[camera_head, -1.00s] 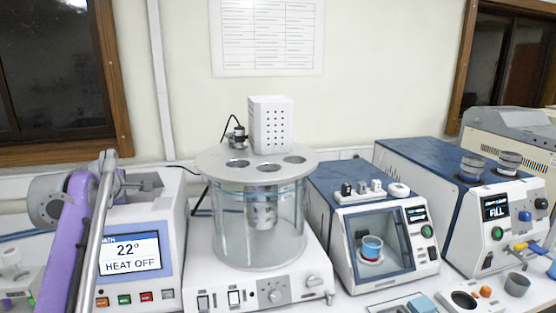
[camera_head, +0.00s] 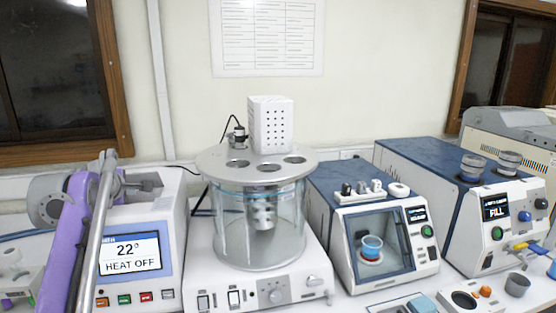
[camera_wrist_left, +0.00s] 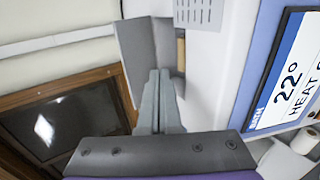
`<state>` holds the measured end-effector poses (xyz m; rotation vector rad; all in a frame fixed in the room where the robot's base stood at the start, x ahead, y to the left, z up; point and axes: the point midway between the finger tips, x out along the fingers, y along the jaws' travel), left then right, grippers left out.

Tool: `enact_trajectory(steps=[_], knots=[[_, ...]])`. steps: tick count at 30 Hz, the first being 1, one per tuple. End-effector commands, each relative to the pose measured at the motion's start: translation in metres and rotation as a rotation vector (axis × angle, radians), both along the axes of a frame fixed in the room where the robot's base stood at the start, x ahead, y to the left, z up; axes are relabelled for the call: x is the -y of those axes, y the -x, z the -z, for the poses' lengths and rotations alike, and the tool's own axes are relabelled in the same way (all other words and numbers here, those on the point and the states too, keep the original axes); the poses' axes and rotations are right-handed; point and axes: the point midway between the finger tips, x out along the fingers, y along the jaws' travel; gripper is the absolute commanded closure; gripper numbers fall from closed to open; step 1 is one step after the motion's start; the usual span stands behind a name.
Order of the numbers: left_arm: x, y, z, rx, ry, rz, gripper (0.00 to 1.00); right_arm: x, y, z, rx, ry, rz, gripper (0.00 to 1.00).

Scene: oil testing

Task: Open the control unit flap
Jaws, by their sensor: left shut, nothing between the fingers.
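The control unit (camera_head: 165,225) is the white box with a blue-framed screen (camera_head: 130,253) reading 22° HEAT OFF, at the left of the head view. Its screen also shows at the right of the left wrist view (camera_wrist_left: 290,75). My left gripper (camera_head: 147,184) is at the unit's upper left, above the screen. In the wrist view its fingers (camera_wrist_left: 160,80) are shut and empty, close to a grey panel (camera_wrist_left: 142,45) beside the unit's white casing. I cannot tell whether this panel is the flap, or whether the fingers touch it. My right gripper is not in view.
A glass bath (camera_head: 260,230) with a round metal lid stands just right of the control unit. A blue-and-white device (camera_head: 345,215) with a glass window stands further right, then another blue-and-white device (camera_head: 430,180). The wall is behind.

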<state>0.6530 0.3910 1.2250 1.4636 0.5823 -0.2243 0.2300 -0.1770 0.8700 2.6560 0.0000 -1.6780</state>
Motion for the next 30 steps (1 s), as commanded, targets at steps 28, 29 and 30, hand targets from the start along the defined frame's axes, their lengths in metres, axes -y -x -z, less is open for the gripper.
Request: enact_trajectory(steps=[28, 29, 30], knots=[[-0.005, -0.022, -0.003, 0.001, 0.0, 0.001, 1.0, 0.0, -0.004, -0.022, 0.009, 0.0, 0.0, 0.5], [-0.005, -0.023, -0.003, 0.001, 0.0, 0.001, 1.0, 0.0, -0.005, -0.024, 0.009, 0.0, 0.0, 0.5], [-0.006, -0.026, -0.002, 0.001, 0.0, 0.001, 1.0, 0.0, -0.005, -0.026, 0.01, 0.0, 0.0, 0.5]])
